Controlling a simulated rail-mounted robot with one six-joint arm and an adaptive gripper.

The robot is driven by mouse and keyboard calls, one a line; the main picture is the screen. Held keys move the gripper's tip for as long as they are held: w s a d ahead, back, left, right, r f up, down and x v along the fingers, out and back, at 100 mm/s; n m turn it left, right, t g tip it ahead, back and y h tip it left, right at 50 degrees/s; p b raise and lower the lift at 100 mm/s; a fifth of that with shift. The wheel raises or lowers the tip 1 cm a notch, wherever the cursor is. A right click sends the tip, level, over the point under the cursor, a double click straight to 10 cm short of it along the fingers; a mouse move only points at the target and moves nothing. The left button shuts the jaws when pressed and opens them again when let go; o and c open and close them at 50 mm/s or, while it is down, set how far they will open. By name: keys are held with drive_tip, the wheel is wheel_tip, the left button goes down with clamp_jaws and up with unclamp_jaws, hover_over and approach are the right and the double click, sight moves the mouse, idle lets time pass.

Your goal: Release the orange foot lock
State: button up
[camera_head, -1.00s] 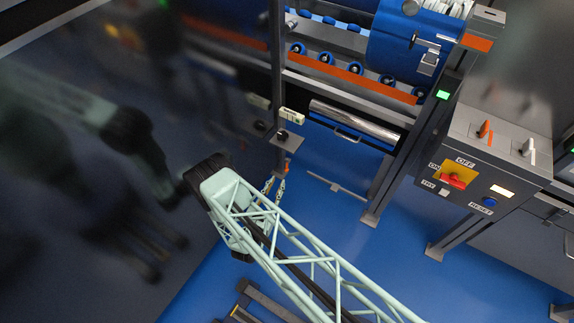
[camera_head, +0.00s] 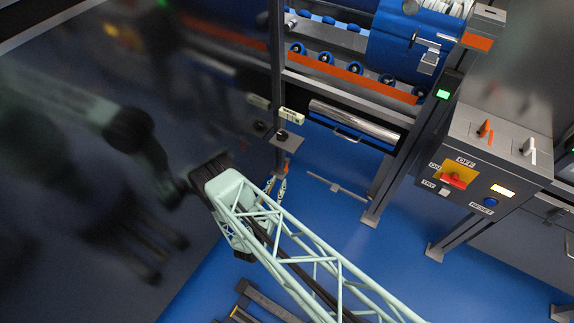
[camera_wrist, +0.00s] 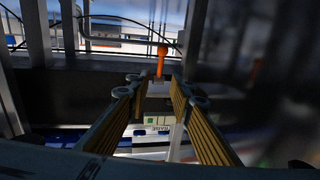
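An orange lever with a rounded knob (camera_wrist: 162,52) stands upright ahead in the wrist view, on a small pale block; I take it to be the orange foot lock. In the head view a small orange spot (camera_head: 287,165) shows low by the dark post, probably the same part. My gripper (camera_wrist: 163,92) is open and empty, its two fingers on either side of the line to the lever. The lever appears beyond the fingertips, with no contact visible.
A control box (camera_head: 500,165) with a red switch and orange and white levers stands at right. A blue drum (camera_head: 405,45) rests on a roller frame at the back. A dark post (camera_head: 278,80) rises near the gripper. Blue floor (camera_head: 330,215) is open to the right.

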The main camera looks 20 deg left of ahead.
sight(287, 168)
drive_tip(key=shift+w+d+b, duration=0.2)
drive_tip(key=shift+w+b, duration=1.15)
drive_tip(key=shift+w, duration=4.7)
drive_tip(key=shift+c, duration=0.4)
clamp_jaws()
